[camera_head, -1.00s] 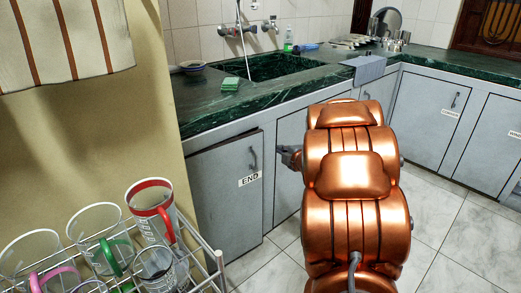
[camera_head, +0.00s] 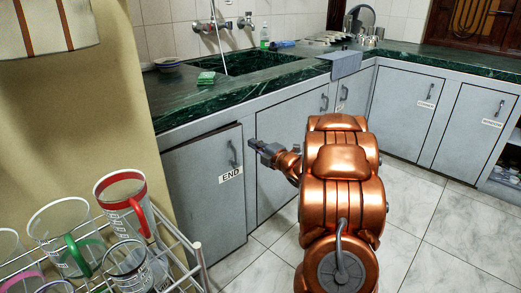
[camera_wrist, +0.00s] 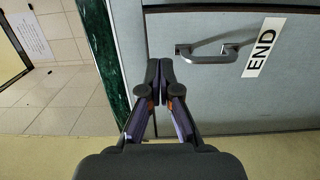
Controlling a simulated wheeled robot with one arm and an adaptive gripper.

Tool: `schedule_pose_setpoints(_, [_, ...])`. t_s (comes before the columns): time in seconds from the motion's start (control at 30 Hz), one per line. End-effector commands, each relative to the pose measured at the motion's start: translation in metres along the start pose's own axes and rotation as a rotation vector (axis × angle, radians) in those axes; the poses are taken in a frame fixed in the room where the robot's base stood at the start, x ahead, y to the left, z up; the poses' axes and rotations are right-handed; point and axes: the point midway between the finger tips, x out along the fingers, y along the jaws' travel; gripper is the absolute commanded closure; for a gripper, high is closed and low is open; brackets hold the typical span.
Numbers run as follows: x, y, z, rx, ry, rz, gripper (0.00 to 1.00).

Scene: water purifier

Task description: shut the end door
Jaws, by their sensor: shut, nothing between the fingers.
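The end door (camera_head: 203,185) is a grey cabinet panel under the counter at the left, with a white END label (camera_head: 231,175) and a grey bar handle (camera_head: 234,153). It looks slightly ajar, with a dark gap along its top edge. My gripper (camera_head: 253,144) is shut and empty, just right of the handle near the door's free edge. In the wrist view the closed fingertips (camera_wrist: 160,62) point at the door face (camera_wrist: 225,90), beside the handle (camera_wrist: 207,54) and label (camera_wrist: 263,47). I cannot tell whether they touch the door.
A wire rack (camera_head: 199,262) with several glass mugs stands at the lower left, close to the door. The green counter (camera_head: 195,105) with a sink overhangs the cabinets. Other grey cabinet doors (camera_head: 285,150) line up to the right. The tiled floor (camera_head: 440,235) is clear at the right.

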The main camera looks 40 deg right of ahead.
Motion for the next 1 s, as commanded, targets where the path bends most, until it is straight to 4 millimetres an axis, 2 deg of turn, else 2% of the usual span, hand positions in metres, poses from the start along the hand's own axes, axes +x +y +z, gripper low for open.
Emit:
schedule_pose_setpoints(0.3, [0.051, 0.000, -0.001, -0.002, 0.001, 0.003, 1.00])
schedule_pose_setpoints(0.5, [0.075, -0.001, -0.001, -0.001, 0.002, 0.001, 1.00])
schedule_pose_setpoints(0.7, [0.086, 0.000, 0.000, -0.001, -0.001, 0.000, 1.00])
schedule_pose_setpoints(1.0, [0.088, 0.001, 0.001, -0.001, -0.002, 0.000, 1.00])
